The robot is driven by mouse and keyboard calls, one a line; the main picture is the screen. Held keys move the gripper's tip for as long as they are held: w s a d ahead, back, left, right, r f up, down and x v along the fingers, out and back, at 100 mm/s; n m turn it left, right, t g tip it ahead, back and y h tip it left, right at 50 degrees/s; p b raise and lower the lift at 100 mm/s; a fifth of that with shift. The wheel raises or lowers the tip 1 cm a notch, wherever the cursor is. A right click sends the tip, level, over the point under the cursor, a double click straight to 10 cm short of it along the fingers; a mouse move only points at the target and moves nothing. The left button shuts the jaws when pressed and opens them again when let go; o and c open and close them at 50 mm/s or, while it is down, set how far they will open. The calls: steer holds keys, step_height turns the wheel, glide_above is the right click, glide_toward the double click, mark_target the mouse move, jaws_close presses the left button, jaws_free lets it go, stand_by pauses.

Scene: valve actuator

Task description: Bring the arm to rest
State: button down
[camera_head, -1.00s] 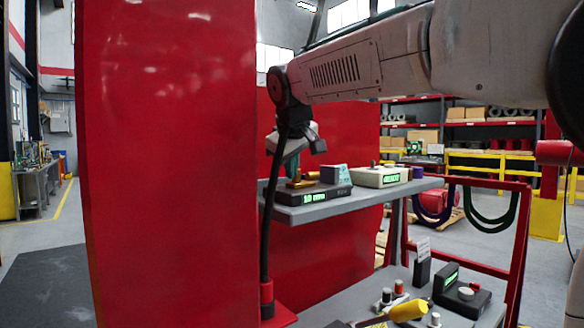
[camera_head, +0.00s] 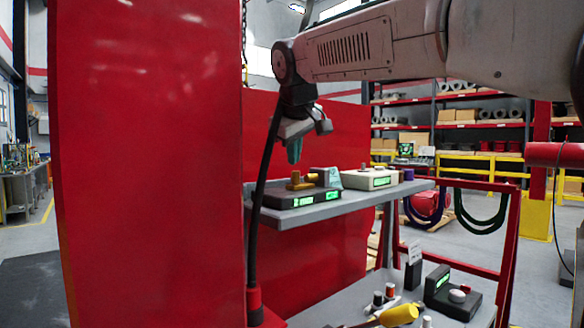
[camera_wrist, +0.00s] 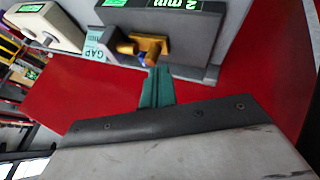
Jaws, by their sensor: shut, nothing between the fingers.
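My gripper (camera_head: 294,152) hangs fingers down from my arm in the head view, above the grey upper shelf (camera_head: 345,210). Its teal fingers are closed together and empty; they also show in the wrist view (camera_wrist: 156,88). Below them is a black box (camera_head: 300,197) with a green display and a brass-coloured fitting (camera_head: 300,182) on top. The fitting shows just past the fingertips in the wrist view (camera_wrist: 148,46). The fingers look apart from it in the head view.
A teal-labelled block (camera_head: 327,178) and a cream display box (camera_head: 371,180) stand on the same shelf. A red panel (camera_head: 150,160) fills the left. A lower bench (camera_head: 340,300) holds a yellow-handled tool (camera_head: 398,315) and a black device (camera_head: 455,295).

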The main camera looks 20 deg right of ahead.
steer(key=v, duration=0.5)
steer(key=shift+s+a, duration=0.1)
steer(key=shift+a, duration=0.05)
steer(key=s+d+f+m+g+y, duration=0.1)
steer(key=s+d+f+m+g, duration=0.2)
steer(key=s+f, duration=1.3)
steer(key=s+d+f+m+g, duration=0.2)
steer(key=s+d+f+m, duration=0.1)
steer(key=s+f, duration=1.4)
steer(key=shift+s+f+g+y, duration=0.2)
steer(key=shift+s+g+y, duration=0.2)
steer(key=shift+s, duration=0.05)
